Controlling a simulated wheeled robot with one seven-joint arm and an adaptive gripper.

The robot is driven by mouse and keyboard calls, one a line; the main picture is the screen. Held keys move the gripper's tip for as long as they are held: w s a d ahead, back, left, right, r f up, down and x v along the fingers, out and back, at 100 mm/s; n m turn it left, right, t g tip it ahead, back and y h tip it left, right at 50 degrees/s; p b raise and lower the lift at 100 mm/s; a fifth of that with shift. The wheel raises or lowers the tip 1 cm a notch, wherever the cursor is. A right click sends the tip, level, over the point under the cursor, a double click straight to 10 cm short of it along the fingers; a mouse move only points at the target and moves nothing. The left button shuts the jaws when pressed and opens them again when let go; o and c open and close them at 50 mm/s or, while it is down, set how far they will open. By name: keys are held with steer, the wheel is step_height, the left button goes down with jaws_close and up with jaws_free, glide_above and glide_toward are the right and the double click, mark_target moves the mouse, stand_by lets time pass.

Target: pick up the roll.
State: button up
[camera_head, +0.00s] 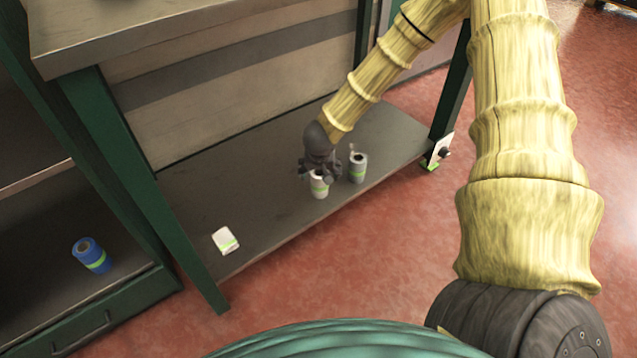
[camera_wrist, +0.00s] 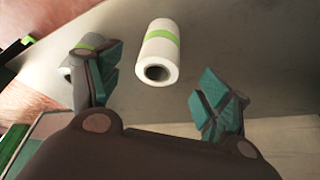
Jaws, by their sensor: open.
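A white roll with a green band (camera_head: 319,188) stands on the grey lower shelf under the workbench. My gripper (camera_head: 320,168) is just above and behind it, and its fingers partly cover the roll's top. In the wrist view the white roll (camera_wrist: 162,45) shows its hollow core and lies ahead of the gap between the open fingers (camera_wrist: 157,92), nearer the left finger. Nothing is held. A darker grey roll with a green band (camera_head: 358,169) stands close to the right; in the wrist view the grey roll (camera_wrist: 84,52) is partly hidden behind the left finger.
A blue roll (camera_head: 91,255) stands on a separate shelf at far left. The bench top (camera_head: 150,25) overhangs behind, and a green leg (camera_head: 150,190) stands at left.

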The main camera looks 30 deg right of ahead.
mark_target(320, 176)
steer(key=b+x, duration=0.2)
steer(key=x, duration=0.2)
steer(key=shift+w+f, duration=0.1)
steer(key=shift+f, duration=0.25)
steer(key=b+x, duration=0.4)
steer(key=x, duration=0.1)
steer(key=shift+w+d+b, duration=0.3)
steer(key=shift+b, duration=0.05)
steer(key=shift+r, duration=0.1)
steer(key=c, duration=1.2)
